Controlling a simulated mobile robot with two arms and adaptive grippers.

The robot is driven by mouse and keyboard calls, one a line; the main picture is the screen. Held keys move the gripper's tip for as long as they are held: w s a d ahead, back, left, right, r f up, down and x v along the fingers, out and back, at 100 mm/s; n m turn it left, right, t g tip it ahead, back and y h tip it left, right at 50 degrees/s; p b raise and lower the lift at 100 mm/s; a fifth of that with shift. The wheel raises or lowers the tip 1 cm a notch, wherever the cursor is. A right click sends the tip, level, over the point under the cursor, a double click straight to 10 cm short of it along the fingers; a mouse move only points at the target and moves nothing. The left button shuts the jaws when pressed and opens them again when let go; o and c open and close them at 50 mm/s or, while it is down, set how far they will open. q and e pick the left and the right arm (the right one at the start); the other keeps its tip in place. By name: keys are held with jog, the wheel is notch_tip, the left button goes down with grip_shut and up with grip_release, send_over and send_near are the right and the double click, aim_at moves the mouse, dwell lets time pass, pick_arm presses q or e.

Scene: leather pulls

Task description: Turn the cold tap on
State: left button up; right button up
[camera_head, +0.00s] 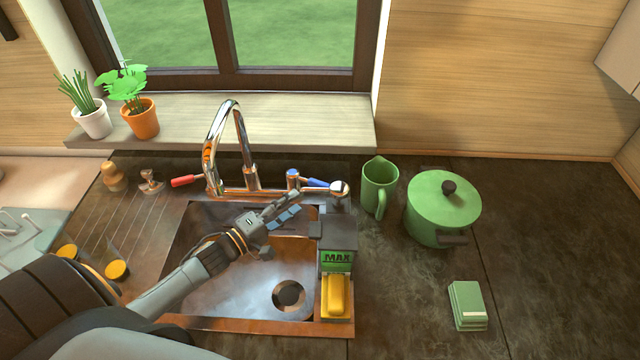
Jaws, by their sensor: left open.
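The chrome tap (252,180) stands behind the sink with a tall curved spout. Its blue lever (315,183), the cold side, sticks out to the right from a blue-capped base. Its red lever (186,181) points to the left. My left gripper (294,205) comes in from the left over the sink. It is open and empty, with its fingers pointing up and right, just in front of and below the blue lever in the picture. I cannot tell whether a finger touches the lever. My right gripper is not in view.
The sink basin (222,296) lies below my left arm. A caddy (337,235) with a yellow sponge (335,295) sits at its right edge. A green jug (379,185), a green pot (441,210) and a green box (467,304) stand on the right. Potted plants (141,118) are on the sill.

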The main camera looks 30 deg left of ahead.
aim_at(320, 182)
pick_arm(q)
jog(key=p+x, duration=0.1)
jog(key=x, duration=0.9)
grip_shut()
